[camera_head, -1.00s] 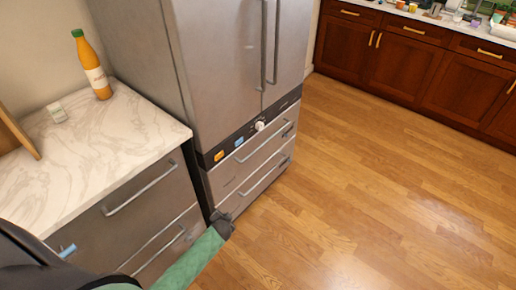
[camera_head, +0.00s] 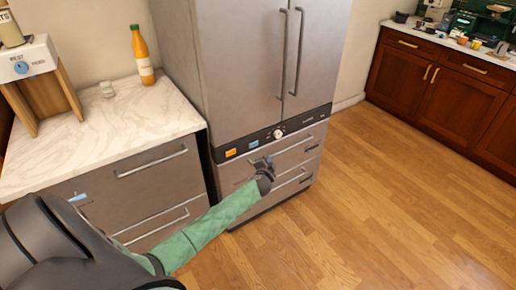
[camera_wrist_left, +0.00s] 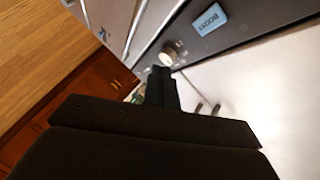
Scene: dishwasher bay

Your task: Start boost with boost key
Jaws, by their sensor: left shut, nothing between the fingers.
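The blue boost key (camera_head: 254,144) sits on the dark control strip (camera_head: 300,126) across the front of the tall steel appliance. In the left wrist view the key (camera_wrist_left: 210,19), marked BOOST, is at the upper right. My left gripper (camera_head: 264,161) is shut and empty, just below the key in the head view. In the left wrist view the gripper's fingers (camera_wrist_left: 160,78) point toward the strip, near the round knob (camera_wrist_left: 172,52), with the key off to the right. Whether the fingertips touch anything cannot be told. My right gripper is not in view.
An orange key (camera_head: 231,152) is left of the blue one, and a white knob (camera_head: 278,134) is right of it. Drawer handles (camera_head: 294,144) stick out below the strip. A marble counter (camera_head: 110,140) with an orange bottle (camera_head: 142,55) is at left. The wooden floor is clear at right.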

